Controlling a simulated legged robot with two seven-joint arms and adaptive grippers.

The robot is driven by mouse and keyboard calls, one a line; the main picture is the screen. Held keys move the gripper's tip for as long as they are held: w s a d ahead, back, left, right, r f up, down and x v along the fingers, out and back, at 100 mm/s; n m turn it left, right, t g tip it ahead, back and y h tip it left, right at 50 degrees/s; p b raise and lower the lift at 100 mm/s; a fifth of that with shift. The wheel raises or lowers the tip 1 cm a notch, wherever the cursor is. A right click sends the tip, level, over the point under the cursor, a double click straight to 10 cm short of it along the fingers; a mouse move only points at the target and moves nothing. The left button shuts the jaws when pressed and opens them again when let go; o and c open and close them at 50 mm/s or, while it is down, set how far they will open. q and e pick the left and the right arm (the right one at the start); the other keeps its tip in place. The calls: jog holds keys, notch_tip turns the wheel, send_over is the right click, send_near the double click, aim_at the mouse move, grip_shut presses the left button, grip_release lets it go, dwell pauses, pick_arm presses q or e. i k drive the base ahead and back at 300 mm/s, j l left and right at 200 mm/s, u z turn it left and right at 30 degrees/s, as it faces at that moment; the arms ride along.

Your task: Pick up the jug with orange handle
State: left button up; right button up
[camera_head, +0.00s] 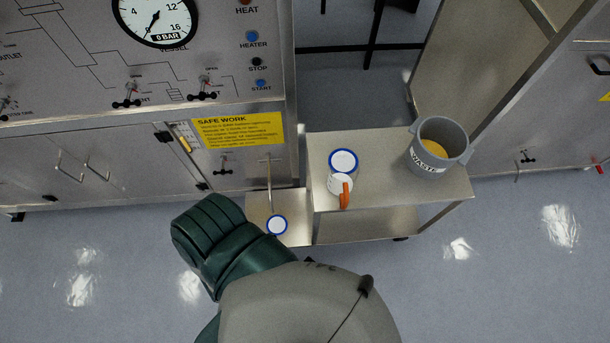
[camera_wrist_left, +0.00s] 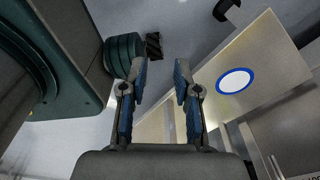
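The jug is small and white, and its orange handle (camera_head: 345,195) faces the front of the metal cart. Its white body (camera_head: 338,182) stands on the cart top, by a white disc with a blue rim (camera_head: 343,160). My left gripper (camera_wrist_left: 162,72) is open in the left wrist view, with nothing between its fingers. The jug is not visible in that view. A blue-rimmed white disc (camera_wrist_left: 235,81) lies on a metal surface to the right of the fingers there. In the head view, the left gripper's fingers cannot be made out. My right gripper is not in view.
A grey waste bucket (camera_head: 437,148) stands at the right of the cart top (camera_head: 391,186). A second blue-rimmed disc (camera_head: 277,225) lies on a low metal plate under a thin pipe (camera_head: 269,185). A control panel (camera_head: 75,65) rises at the left. The floor in front is clear.

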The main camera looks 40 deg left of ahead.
aim_at(344, 169)
jog(key=u, duration=0.9)
